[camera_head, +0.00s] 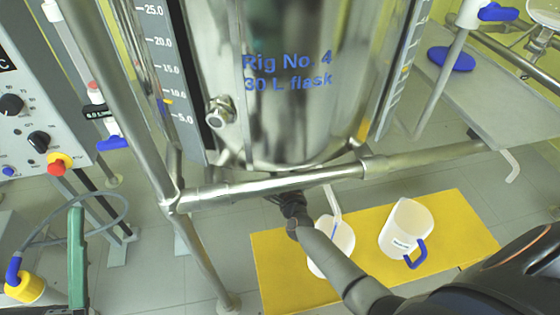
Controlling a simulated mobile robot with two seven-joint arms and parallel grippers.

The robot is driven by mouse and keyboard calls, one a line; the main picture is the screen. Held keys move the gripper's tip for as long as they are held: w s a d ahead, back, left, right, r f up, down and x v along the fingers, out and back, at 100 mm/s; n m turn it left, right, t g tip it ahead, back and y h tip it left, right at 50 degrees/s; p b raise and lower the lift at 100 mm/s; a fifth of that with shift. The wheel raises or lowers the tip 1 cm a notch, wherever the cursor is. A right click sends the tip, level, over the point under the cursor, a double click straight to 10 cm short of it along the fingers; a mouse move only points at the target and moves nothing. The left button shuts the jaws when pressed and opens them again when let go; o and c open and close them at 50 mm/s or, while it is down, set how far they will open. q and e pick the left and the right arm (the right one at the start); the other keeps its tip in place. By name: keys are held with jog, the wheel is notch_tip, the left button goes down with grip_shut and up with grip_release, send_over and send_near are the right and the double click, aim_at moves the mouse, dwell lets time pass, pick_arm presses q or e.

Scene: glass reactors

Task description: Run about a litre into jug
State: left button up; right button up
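The steel-looking flask (285,120), marked "Rig No. 4 30 L flask", hangs in a tubular frame. A pale outlet tube (333,202) comes down below it toward a white jug (343,236) on a yellow mat (275,275). My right arm partly covers this jug. A second white jug (408,217) with a blue handle stands to its right on the mat. My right gripper (280,198) is under the flask, by the frame's crossbar; its fingers are small, dark and partly hidden, so their opening and grip are unclear. The jug's liquid level is not clear. My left gripper is out of view.
The steel crossbar (260,190) runs just above my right gripper. A control box (35,100) with knobs and a red button is at left. A grey shelf (490,95) and blue valve handle (451,59) are at right. Scales flank the flask.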

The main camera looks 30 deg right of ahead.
jog(key=o, duration=1.4)
jog(key=shift+s, duration=0.1)
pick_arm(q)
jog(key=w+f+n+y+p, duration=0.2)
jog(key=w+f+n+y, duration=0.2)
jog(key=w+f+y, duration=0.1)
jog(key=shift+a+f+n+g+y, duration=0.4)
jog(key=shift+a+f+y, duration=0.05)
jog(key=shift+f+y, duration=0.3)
pick_arm(e)
jog(key=shift+v, duration=6.2)
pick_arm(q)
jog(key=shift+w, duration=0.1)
